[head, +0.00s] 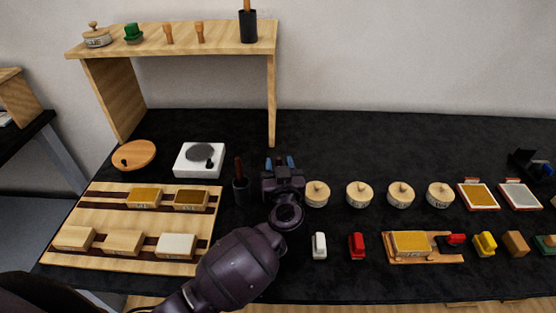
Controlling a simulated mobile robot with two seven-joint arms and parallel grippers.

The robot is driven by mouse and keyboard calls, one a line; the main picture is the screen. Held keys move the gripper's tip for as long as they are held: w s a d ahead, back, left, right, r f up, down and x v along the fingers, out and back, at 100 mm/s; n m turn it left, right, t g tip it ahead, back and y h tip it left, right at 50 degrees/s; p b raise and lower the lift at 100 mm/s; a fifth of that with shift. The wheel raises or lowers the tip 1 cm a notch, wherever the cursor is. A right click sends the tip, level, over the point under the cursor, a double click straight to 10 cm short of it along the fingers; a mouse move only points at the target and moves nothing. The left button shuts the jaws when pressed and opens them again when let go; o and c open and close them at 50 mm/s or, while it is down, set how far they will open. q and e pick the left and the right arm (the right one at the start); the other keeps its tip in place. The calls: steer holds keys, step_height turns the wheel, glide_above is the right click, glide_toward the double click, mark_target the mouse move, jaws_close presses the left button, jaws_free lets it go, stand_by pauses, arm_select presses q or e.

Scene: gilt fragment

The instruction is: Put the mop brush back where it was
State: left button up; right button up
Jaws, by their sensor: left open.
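A dark cup (240,192) stands on the black table with a brown-handled brush (239,168) upright in it. A second dark cup (248,27) with a brown handle (247,5) sticking up stands on the wooden shelf; its top is cut off by the frame. The bristles of both are hidden, so I cannot tell which is the mop brush. My left gripper (280,163) is open over the table, just right of the lower cup, with blue fingertips pointing away. Nothing shows between the fingers. My right gripper is not in view.
The wooden shelf (180,40) holds a lidded pot, a green item and two small wooden pieces. A striped board (75,219) with several blocks lies at left, a white scale (199,160) behind it. Several round pots (359,194) stand right of my gripper. The table behind them is clear.

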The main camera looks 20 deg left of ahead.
arm_select(q)
steer(key=v, duration=0.9)
steer(key=shift+s+d, duration=0.15)
steer(key=shift+s, duration=0.2)
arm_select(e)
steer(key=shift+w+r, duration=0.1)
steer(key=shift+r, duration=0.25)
